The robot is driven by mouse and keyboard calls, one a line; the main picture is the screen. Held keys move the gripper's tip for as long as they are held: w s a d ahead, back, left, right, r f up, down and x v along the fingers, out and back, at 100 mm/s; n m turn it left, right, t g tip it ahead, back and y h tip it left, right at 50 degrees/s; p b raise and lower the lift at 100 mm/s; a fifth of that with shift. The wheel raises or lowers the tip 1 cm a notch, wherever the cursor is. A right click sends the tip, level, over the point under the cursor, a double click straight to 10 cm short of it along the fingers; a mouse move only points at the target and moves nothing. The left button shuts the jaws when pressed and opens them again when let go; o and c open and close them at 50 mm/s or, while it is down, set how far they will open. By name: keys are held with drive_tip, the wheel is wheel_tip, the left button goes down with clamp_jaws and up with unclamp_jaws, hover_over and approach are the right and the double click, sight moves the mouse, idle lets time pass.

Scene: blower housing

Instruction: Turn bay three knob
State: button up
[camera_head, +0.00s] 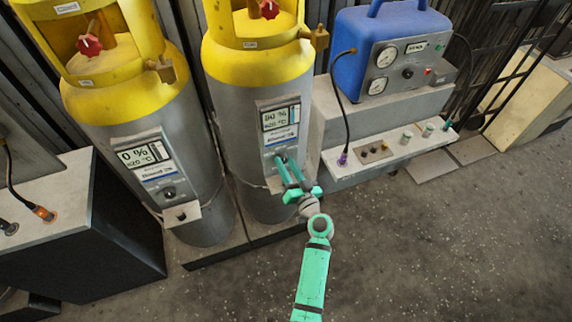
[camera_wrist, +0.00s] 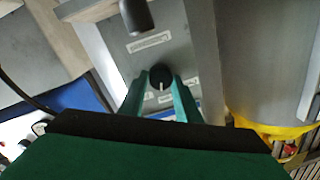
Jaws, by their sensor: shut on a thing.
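My green gripper (camera_head: 280,160) reaches the front panel of the right yellow-and-grey cylinder (camera_head: 258,78). In the wrist view my gripper (camera_wrist: 161,82) has its two fingers on either side of a round black knob (camera_wrist: 160,73), shut on it. The knob has a pale pointer line toward the bottom of the picture. In the head view the fingers hide this knob. The panel display (camera_head: 281,118) above it has a percent reading too small to read surely. Bay numbers are not legible.
The left cylinder (camera_head: 105,100) has a panel showing 0 % and its own black knob (camera_head: 169,193). A blue unit with gauges (camera_head: 385,60) stands on a grey bench (camera_head: 335,115) at right. A dark box (camera_head: 125,225) stands at left. The floor in front is clear.

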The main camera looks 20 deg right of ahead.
drive_tip(key=m, duration=0.4)
drive_tip(key=shift+f+m, duration=0.1)
drive_tip(key=shift+m, duration=0.3)
drive_tip(key=m, duration=0.4)
drive_tip(key=shift+f, duration=0.1)
drive_tip(key=shift+m, duration=0.4)
drive_tip(key=o, duration=1.1)
drive_tip(key=shift+c, duration=0.2)
drive_tip(key=shift+s, duration=0.1)
drive_tip(key=s, duration=1)
drive_tip(key=shift+s+d+f, duration=0.25)
drive_tip(key=shift+s+d, duration=0.1)
drive_tip(key=shift+d, duration=0.05)
